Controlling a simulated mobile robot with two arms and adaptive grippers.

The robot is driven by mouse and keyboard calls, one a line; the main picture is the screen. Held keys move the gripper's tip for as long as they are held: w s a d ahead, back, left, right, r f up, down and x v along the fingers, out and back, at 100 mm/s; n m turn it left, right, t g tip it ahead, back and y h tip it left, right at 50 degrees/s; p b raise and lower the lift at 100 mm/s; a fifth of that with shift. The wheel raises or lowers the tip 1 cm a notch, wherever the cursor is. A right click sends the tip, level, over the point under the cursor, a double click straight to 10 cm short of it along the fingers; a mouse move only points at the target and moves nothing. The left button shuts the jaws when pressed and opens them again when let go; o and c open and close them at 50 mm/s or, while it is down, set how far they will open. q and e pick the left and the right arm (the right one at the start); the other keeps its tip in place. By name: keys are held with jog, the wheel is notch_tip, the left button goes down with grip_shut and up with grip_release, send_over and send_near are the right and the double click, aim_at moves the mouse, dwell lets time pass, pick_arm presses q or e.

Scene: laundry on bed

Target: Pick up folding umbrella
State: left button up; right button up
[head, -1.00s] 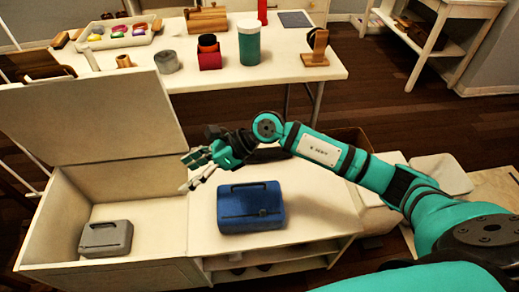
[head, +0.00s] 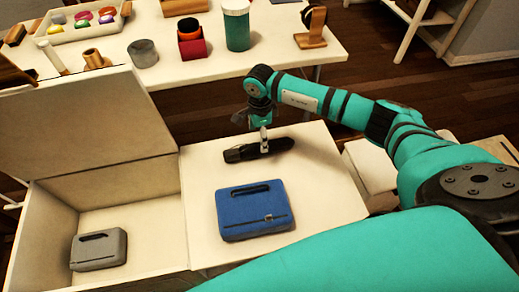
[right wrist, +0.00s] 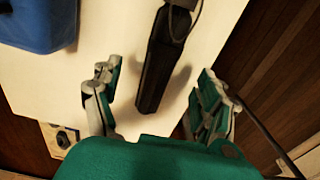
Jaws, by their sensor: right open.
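The folding umbrella (head: 284,145) is a long dark, almost black bundle lying on the white top of the cabinet, behind the blue case. In the right wrist view the umbrella (right wrist: 166,60) runs lengthwise between the fingers, with a strap loop at its upper end. My right gripper (head: 264,140) points down over the umbrella in the head view. In the right wrist view the right gripper (right wrist: 155,95) is open, with one finger on each side of the umbrella and gaps to both. My left gripper is not in view.
A blue case (head: 252,210) lies in front of the umbrella. A grey case (head: 98,250) sits in the open bin at left, its lid (head: 85,120) raised. A table (head: 365,42) with cups and boxes stands behind.

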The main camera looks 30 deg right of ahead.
aim_at(251, 150)
notch_tip(251, 150, down, 7)
jog(key=shift+w+f+b, duration=0.15)
jog(key=shift+b, duration=0.4)
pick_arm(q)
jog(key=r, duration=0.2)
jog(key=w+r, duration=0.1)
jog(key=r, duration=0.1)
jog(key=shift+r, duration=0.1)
pick_arm(e)
jog(key=shift+c, duration=0.3)
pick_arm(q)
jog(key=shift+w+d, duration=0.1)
pick_arm(e)
jog(key=c, duration=1.5)
